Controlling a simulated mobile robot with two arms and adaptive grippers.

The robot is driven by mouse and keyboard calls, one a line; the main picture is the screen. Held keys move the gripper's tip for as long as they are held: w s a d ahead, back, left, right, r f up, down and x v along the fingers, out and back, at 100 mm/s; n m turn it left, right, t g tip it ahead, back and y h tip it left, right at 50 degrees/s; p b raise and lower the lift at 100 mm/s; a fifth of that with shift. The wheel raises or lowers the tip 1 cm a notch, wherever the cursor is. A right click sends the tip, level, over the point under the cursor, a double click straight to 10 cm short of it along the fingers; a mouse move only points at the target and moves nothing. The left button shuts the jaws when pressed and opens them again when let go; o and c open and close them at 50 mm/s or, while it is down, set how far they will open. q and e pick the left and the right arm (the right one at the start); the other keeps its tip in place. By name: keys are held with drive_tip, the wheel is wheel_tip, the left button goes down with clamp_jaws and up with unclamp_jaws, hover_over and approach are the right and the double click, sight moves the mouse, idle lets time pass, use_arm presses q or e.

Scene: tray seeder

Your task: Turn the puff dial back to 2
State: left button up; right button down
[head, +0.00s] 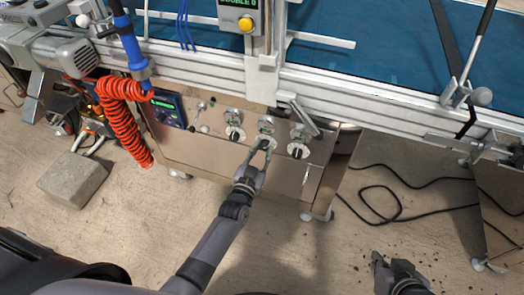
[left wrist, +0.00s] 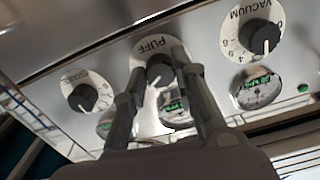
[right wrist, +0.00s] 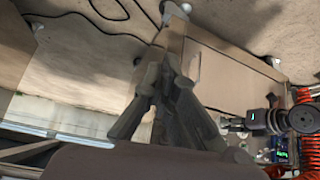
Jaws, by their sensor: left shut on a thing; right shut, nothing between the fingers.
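The puff dial is the middle of three dials on a steel panel (head: 200,150). In the left wrist view its white scale plate reads PUFF (left wrist: 150,47), and its dark knob (left wrist: 160,72) sits between my left fingers. My left gripper (head: 262,146) is shut on that knob; it also shows in the left wrist view (left wrist: 165,85). The puff scale's numbers are mostly hidden by the fingers, so I cannot read the setting. My right gripper (head: 384,262) is shut and empty, low over the floor at the right; it shows in the right wrist view (right wrist: 160,75).
The vacuum dial (left wrist: 262,38) and another dial (left wrist: 85,97) flank the puff dial closely. Small round gauges (left wrist: 255,90) sit by the dials. A red coiled hose (head: 122,120) hangs left of the panel. Black cable (head: 395,195) lies on the floor at the right.

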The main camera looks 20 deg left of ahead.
use_arm(q)
clamp_jaws()
drive_tip(key=n+p, duration=0.1)
drive_tip(key=n, duration=0.3)
drive_tip(key=shift+n, duration=1.1)
use_arm(e)
drive_tip(key=s+d+f+g+h, duration=0.1)
drive_tip(key=s+d+f+g, duration=0.1)
drive_tip(key=s+g, duration=0.35)
use_arm(q)
drive_tip(key=n, duration=0.2)
drive_tip(key=shift+n, duration=0.3)
drive_tip(key=n, duration=0.3)
drive_tip(key=shift+n, duration=0.3)
drive_tip(key=n, duration=0.3)
drive_tip(key=shift+n+b, duration=0.4)
drive_tip(key=shift+n, duration=0.8)
use_arm(e)
drive_tip(key=shift+w+a+r+t+y, duration=0.15)
drive_tip(key=shift+w+a+r+t, duration=0.1)
drive_tip(key=shift+w+t, duration=0.55)
drive_tip(key=shift+w+a+r+t+y, duration=0.1)
drive_tip(key=shift+w+a+r+t, duration=0.2)
drive_tip(key=shift+w+t, duration=0.45)
drive_tip(key=shift+w+a+r+t+y, duration=0.15)
drive_tip(key=shift+w+a+r+t, duration=0.1)
drive_tip(key=shift+w+t, duration=0.55)
drive_tip(key=shift+s, duration=0.15)
